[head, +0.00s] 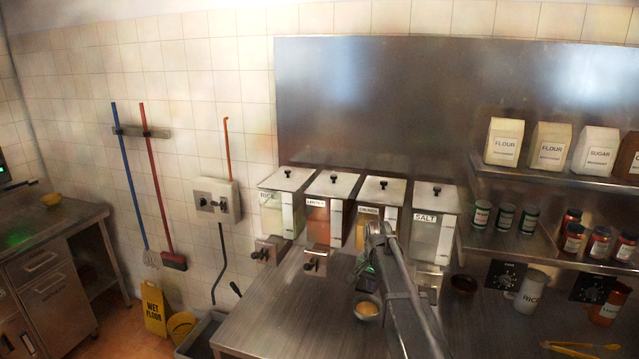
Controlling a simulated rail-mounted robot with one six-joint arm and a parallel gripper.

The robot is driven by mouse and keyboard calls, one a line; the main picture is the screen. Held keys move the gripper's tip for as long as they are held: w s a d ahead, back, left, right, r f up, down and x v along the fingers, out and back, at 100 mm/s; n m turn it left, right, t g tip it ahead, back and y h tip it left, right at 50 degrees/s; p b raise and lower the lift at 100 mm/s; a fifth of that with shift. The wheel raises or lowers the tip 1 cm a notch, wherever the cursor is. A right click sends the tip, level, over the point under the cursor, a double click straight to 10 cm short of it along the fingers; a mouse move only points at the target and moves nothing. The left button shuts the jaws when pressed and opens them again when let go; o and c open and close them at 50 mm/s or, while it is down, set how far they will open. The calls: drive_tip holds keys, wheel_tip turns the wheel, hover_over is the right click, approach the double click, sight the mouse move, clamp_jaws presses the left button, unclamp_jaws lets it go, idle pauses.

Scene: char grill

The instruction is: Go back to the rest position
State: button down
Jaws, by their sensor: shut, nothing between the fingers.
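My arm reaches up from the bottom of the head view, in front of the dispensers. My gripper (366,279) appears as a small dark shape below the arm's upper joint, partly hidden by the arm. It is shut and holds nothing.
Dispensers for rice (284,205), salt (433,235) and other goods line the counter's back. Yellow tongs (580,348) lie at lower right. The counter's left front is clear.

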drive_tip(key=s+f+n+b, duration=0.3)
drive_tip(key=s+f+b, duration=0.5)
drive_tip(key=s, duration=0.7)
drive_tip(key=s+f+n+b, duration=0.4)
drive_tip(key=s+f+b, duration=0.4)
drive_tip(key=s, duration=0.7)
wheel_tip(320, 180, down, 3)
drive_tip(key=shift+s+r, duration=0.2)
drive_tip(key=shift+s, duration=0.05)
